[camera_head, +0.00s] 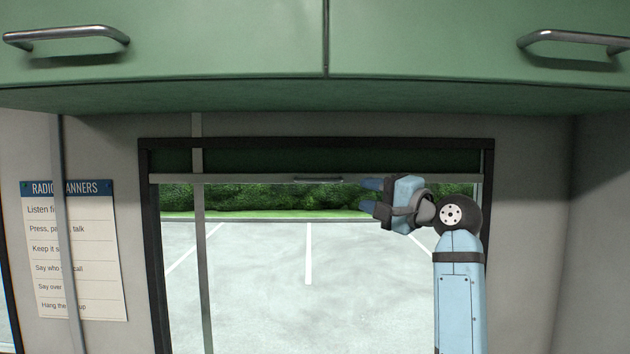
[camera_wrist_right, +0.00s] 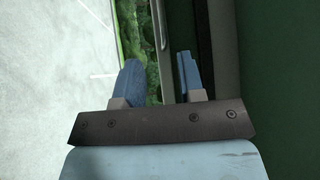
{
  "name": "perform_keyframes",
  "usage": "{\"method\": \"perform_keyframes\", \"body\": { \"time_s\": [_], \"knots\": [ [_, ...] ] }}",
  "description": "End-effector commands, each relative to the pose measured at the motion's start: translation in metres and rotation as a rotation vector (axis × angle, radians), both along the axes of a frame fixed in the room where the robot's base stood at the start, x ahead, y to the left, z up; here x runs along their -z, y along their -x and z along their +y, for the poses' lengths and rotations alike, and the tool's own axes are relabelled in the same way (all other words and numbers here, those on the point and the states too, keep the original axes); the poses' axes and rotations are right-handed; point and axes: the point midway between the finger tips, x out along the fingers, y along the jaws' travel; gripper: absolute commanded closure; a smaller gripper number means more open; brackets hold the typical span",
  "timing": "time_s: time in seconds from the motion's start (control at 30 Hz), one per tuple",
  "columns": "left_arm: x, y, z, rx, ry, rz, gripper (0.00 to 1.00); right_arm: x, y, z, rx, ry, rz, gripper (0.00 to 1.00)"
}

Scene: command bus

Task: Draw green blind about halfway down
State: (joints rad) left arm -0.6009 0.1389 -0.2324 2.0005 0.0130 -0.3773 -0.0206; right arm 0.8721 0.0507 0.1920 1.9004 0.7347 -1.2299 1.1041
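The green blind (camera_head: 260,160) is rolled nearly all the way up, a dark green strip across the top of the window. A pale bar (camera_head: 240,180) runs along its lower edge, with a small grey handle (camera_head: 318,180) at its middle. My right gripper (camera_head: 368,195) is to the right of the handle, close to the bar and pointing left. The right wrist view shows its two blue fingers (camera_wrist_right: 160,75) apart and empty, with the handle (camera_wrist_right: 162,24) ahead, roughly in line with the gap between them. My left gripper is not in view.
Green overhead cabinets (camera_head: 190,45) with metal handles hang above the window. A dark frame (camera_head: 153,240) surrounds the window. Two thin grey vertical poles (camera_head: 202,260) cross the view at the left. A printed sign (camera_head: 95,250) is on the left wall.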

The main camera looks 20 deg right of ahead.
Motion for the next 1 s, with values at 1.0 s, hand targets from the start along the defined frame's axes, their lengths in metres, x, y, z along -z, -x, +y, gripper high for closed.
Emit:
{"method": "perform_keyframes", "body": {
  "time_s": [1.0],
  "knots": [
    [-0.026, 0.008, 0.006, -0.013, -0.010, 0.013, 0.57, -0.016, -0.117, 0.066, 0.000, 0.002, 0.000, 0.64]
  ]
}}
